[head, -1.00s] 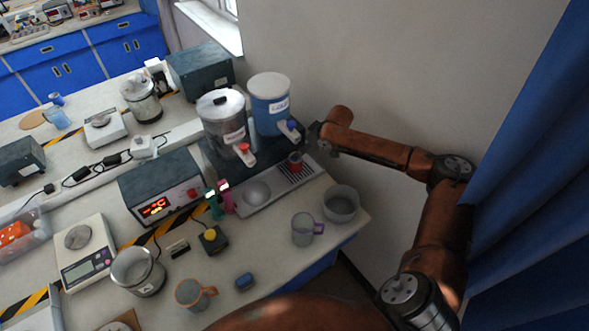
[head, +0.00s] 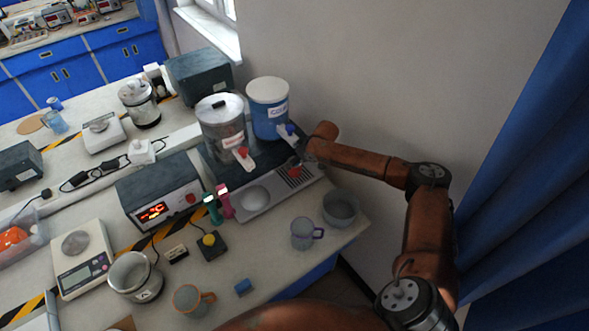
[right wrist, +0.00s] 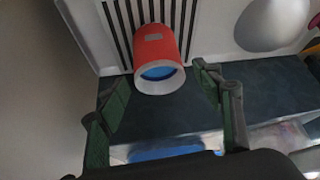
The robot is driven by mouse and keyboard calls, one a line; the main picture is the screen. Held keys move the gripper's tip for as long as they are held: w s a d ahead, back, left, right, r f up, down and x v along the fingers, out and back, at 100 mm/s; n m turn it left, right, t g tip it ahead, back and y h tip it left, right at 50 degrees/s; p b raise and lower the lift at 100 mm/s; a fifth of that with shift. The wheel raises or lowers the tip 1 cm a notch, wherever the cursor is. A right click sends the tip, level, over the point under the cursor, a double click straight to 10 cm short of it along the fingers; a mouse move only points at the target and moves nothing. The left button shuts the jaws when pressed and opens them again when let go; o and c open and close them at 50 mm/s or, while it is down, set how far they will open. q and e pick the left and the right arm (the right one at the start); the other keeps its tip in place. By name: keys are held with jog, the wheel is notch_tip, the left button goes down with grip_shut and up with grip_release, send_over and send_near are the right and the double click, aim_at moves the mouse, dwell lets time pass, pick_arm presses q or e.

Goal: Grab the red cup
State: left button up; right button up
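The red cup (right wrist: 155,48) stands on the slotted drip grate in the right wrist view, with a pale rim and blue inside. In the head view the red cup (head: 294,172) shows small on the grate, partly hidden by my right gripper. My right gripper (right wrist: 160,88) is open, its two green-padded fingers apart on either side of the cup's near end, with nothing held. In the head view my right gripper (head: 303,158) is at the drip tray beside the cup. My left gripper is not in view.
A metal dispenser (head: 222,122) and a blue-and-white dispenser (head: 268,110) stand behind the drip tray (head: 262,200). A grey bowl (head: 341,209) and a purple mug (head: 303,233) are near the right table edge.

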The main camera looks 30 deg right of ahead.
grip_shut()
dwell(0.6)
jog(key=shift+r, duration=0.2)
